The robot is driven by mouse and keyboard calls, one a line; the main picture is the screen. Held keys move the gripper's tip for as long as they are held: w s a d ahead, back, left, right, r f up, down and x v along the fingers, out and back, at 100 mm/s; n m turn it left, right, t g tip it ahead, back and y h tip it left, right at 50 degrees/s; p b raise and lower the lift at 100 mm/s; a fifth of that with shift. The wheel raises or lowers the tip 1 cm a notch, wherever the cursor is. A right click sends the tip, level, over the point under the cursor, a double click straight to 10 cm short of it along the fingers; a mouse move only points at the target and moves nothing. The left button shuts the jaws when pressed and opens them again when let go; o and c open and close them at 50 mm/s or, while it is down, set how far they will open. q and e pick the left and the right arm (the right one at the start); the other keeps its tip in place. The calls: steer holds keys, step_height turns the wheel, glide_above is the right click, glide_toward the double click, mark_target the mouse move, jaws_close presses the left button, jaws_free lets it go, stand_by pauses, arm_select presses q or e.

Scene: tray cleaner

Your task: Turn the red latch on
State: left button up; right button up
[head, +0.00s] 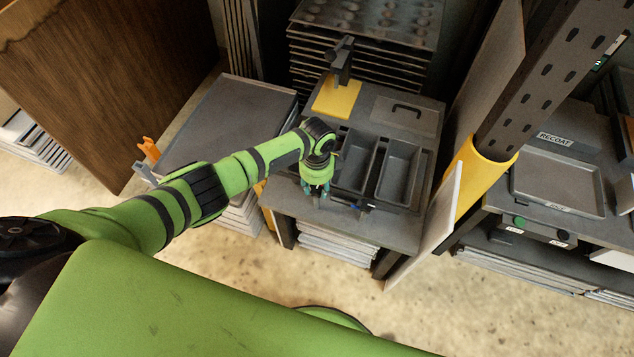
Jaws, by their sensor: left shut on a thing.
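My left gripper (317,191) points down at the front left of the grey tray cleaner (410,222), just left of its two dark open bins. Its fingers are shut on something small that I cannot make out. I cannot pick out a red latch in the head view; the gripper may hide it. A small blue part (366,208) shows at the front of the bins. My right gripper is not in view.
A yellow plate (336,98) and a lidded grey panel (407,115) sit behind the bins. A white upright panel (441,222) and a yellow-footed post (487,160) stand at the right. A grey-topped cart (225,122) stands at the left.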

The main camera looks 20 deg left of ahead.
arm_select(q)
steer(key=shift+a+n, duration=0.2)
steer(key=shift+n, duration=0.2)
steer(key=o, duration=1.2)
steer(key=shift+c, duration=0.2)
step_height(320, 180, up, 12)
